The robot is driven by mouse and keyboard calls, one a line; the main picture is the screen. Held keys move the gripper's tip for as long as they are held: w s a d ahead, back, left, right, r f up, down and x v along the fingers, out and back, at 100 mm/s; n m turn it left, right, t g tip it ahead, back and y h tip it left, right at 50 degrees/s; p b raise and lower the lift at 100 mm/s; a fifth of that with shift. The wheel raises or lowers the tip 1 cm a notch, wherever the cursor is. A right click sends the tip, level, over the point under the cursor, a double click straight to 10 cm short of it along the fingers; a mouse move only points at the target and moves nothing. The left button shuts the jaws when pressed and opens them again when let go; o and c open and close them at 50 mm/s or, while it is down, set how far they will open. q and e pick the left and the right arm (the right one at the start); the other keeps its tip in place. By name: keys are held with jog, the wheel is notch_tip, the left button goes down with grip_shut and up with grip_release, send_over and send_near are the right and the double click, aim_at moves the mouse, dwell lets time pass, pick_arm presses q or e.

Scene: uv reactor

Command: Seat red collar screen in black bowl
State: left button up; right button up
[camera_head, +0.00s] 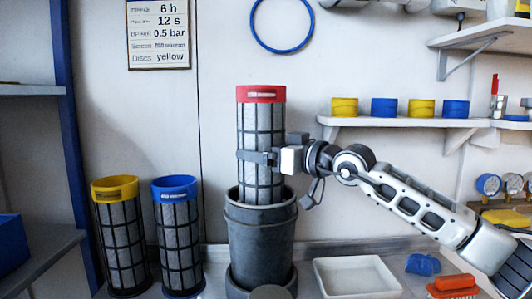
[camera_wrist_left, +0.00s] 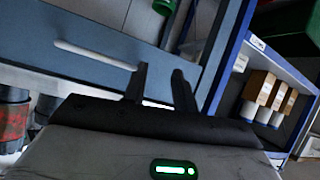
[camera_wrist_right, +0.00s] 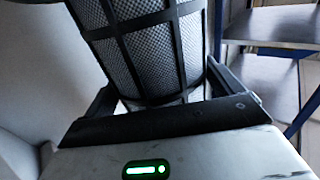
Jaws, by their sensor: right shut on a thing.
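The red collar screen (camera_head: 262,130) is a grey mesh cylinder with a dark grid and a red top ring. It stands upright, its lower end inside the mouth of the black bowl (camera_head: 262,245), so its bottom is hidden. My right gripper (camera_head: 258,158) is shut on the screen at mid-height, coming from the right. The mesh of the screen (camera_wrist_right: 150,50) fills the space between the fingers in the right wrist view. My left gripper (camera_wrist_left: 160,85) is not in the head view; in the left wrist view its two fingers are apart with nothing between them.
A yellow collar screen (camera_head: 122,240) and a blue collar screen (camera_head: 178,240) stand left of the bowl. A white tray (camera_head: 355,278), blue item (camera_head: 423,264) and red item (camera_head: 455,283) lie to the right. A shelf (camera_head: 400,122) holds yellow and blue rings.

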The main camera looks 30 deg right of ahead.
aim_at(266, 131)
jog(key=shift+r+p, duration=0.3)
jog(key=shift+r, duration=0.25)
jog(key=shift+r+p, duration=0.4)
jog(key=shift+r, duration=0.1)
jog(key=shift+r+p, duration=0.4)
jog(key=shift+r, duration=0.1)
pick_arm(q)
jog(key=shift+s+r+p, duration=0.15)
jog(key=shift+r+p, duration=0.3)
jog(key=shift+r, duration=0.1)
pick_arm(e)
jog(key=shift+r, duration=0.6)
